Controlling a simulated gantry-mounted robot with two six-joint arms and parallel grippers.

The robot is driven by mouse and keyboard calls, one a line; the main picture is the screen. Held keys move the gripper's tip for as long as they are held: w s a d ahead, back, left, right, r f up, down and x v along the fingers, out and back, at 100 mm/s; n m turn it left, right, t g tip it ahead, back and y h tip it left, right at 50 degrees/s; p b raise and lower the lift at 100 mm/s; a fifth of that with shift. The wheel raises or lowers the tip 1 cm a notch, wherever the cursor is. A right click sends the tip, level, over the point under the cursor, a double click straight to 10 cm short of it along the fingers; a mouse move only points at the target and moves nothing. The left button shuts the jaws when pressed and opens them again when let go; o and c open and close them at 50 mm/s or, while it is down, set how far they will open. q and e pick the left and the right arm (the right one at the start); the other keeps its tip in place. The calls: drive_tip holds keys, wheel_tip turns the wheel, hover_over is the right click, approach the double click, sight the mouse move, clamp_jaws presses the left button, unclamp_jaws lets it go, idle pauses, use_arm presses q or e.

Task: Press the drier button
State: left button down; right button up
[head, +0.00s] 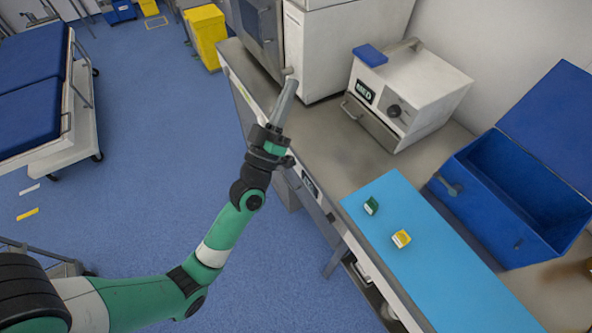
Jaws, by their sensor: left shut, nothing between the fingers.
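My left gripper (289,78) is shut and empty. Its tip is raised over the counter, in front of a tall white machine (325,50) with a grey door (262,30) on its left side. The tip overlaps the machine's lower front edge in the picture, and I cannot tell whether it touches. My right gripper is not in view.
A grey counter (350,160) runs along the wall. On it are a light blue mat (440,275) with a green block (371,206) and a yellow block (401,239), and an open blue box (480,215). The blue floor on the left is clear beside a bed (35,90).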

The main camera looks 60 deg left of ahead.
use_arm(q)
drive_tip(key=s+a+f+n+g+b, duration=0.1)
drive_tip(key=f+b, duration=0.5)
drive_tip(key=f, duration=0.6)
drive_tip(key=s+a+f+g+y+b, duration=0.1)
drive_tip(key=s+a+f+g+b, duration=0.2)
drive_tip(key=f, duration=1)
drive_tip(key=s+a+f+n+g+y+b, duration=0.1)
drive_tip(key=s+a+f+g+b, duration=0.1)
drive_tip(key=f+b, duration=0.8)
wheel_tip(320, 180, down, 3)
drive_tip(key=shift+s+a+r+n, duration=0.1)
drive_tip(key=shift+s+a+n, duration=0.2)
drive_tip(key=shift+s+a, duration=0.55)
drive_tip(key=shift+w, duration=0.1)
drive_tip(key=w+p, duration=0.2)
drive_tip(key=w, duration=0.6)
drive_tip(key=shift+w+d, duration=0.3)
drive_tip(key=shift+w, duration=0.05)
drive_tip(key=shift+w, duration=0.45)
